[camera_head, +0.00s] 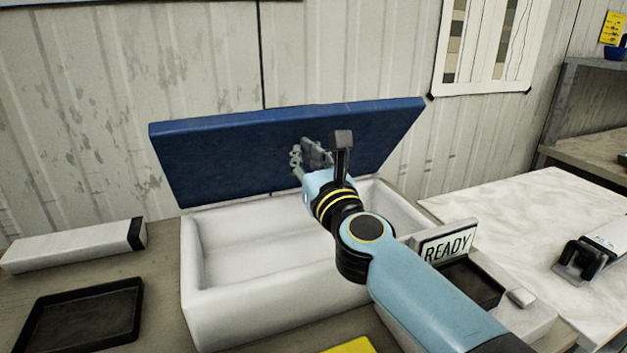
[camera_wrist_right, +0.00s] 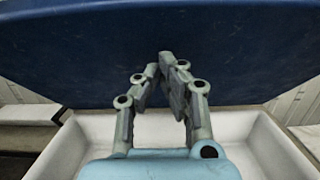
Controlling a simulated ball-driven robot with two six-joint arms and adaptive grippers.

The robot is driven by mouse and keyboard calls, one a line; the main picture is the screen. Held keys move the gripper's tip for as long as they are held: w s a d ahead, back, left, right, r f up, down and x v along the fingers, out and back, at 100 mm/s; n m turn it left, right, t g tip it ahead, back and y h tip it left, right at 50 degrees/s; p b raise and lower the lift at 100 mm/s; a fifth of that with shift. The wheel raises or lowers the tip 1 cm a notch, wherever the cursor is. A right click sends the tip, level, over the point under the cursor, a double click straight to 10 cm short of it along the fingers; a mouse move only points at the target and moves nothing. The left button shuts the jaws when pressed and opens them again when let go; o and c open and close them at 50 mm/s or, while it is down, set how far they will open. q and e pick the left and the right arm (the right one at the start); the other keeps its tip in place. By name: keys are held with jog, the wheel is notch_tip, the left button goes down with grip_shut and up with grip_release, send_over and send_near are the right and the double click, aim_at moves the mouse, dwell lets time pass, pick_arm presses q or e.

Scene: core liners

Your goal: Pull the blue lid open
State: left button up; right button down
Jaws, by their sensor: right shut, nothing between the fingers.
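The blue lid (camera_head: 225,150) stands raised and tilted at the back edge of the white box (camera_head: 240,310). The box's inside shows and looks empty. In the right wrist view the lid (camera_wrist_right: 80,50) fills the upper part, and the box's rim (camera_wrist_right: 290,150) shows below. My right gripper (camera_head: 298,158) is in front of the lid's underside, above the box. Its fingertips (camera_wrist_right: 168,72) are together with nothing between them. I cannot tell whether they touch the lid. My left gripper is not in view.
A long white box with a black end (camera_head: 75,246) and a black tray (camera_head: 85,315) lie at the left. A READY sign (camera_head: 447,246) stands right of the box. A pale marbled surface (camera_head: 530,205) lies further right. A corrugated wall (camera_head: 130,70) rises behind the lid.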

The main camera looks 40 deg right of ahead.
jog(key=w+r, duration=0.1)
jog(key=w, duration=0.1)
jog(key=w+d+r+p, duration=0.1)
jog(key=w+r, duration=0.1)
jog(key=w, duration=0.1)
jog(key=w+d+r+p, duration=0.1)
jog(key=w+r, duration=0.1)
jog(key=w, duration=0.1)
jog(key=shift+x, duration=1.1)
